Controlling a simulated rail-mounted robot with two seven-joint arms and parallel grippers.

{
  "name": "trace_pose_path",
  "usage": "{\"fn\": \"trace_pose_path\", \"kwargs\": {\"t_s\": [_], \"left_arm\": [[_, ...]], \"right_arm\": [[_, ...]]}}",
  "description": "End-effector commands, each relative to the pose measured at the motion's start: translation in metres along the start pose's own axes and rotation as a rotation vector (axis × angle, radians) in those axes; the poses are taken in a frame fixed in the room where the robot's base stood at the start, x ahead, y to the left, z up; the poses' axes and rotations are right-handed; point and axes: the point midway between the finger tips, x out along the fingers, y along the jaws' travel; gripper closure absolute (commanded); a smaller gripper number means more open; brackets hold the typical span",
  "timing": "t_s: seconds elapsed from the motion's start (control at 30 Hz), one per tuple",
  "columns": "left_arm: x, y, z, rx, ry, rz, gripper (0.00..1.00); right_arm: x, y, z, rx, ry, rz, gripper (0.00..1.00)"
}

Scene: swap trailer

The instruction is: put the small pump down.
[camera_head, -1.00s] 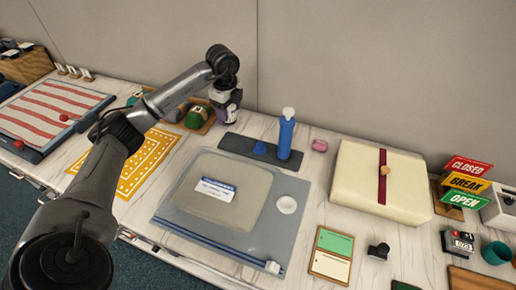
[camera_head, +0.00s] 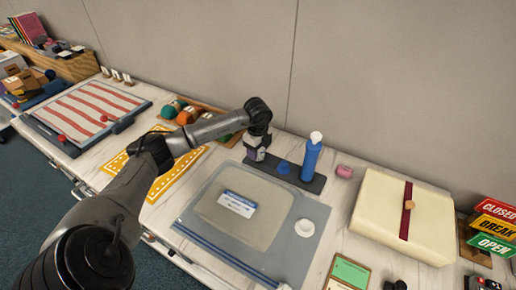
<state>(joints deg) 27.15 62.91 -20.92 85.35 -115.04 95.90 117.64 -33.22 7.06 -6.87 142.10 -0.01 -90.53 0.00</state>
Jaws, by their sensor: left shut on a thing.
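My left gripper (camera_head: 257,150) points down at the left end of a dark rectangular tray (camera_head: 316,186). It is shut on the small pump, which is mostly hidden by the fingers; I cannot tell whether it touches the tray. A small blue dome-shaped piece (camera_head: 283,168) sits on the tray just right of the gripper. A tall blue cylinder with a white top (camera_head: 311,158) stands upright toward the tray's right end. My right gripper is not in view.
A clear grey bag (camera_head: 295,262) with a white round valve (camera_head: 304,228) lies in front of the tray. A pink item (camera_head: 344,171) and a cream package (camera_head: 375,205) lie to the right.

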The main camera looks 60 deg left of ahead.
Motion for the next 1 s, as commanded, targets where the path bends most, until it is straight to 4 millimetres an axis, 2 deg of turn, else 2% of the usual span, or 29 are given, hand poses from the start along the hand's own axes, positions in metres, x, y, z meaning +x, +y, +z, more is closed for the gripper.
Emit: {"fn": "trace_pose_path", "kwargs": {"t_s": [0.33, 0.37, 0.6, 0.83, 1.0], "left_arm": [[0.003, 0.000, 0.000, 0.000, 0.001, -0.002, 0.75], [0.002, 0.000, 0.000, 0.001, 0.001, -0.001, 0.41], [0.002, 0.000, 0.000, 0.001, 0.001, -0.001, 0.19], [0.001, 0.000, 0.000, 0.001, 0.001, -0.001, 0.19], [-0.010, -0.001, 0.000, 0.002, 0.001, -0.004, 0.19]], "right_arm": [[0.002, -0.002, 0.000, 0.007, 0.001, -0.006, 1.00], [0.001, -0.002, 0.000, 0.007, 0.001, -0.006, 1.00], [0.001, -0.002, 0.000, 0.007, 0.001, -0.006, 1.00], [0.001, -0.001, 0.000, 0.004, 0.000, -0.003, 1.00], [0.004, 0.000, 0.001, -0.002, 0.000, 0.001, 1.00]]}}
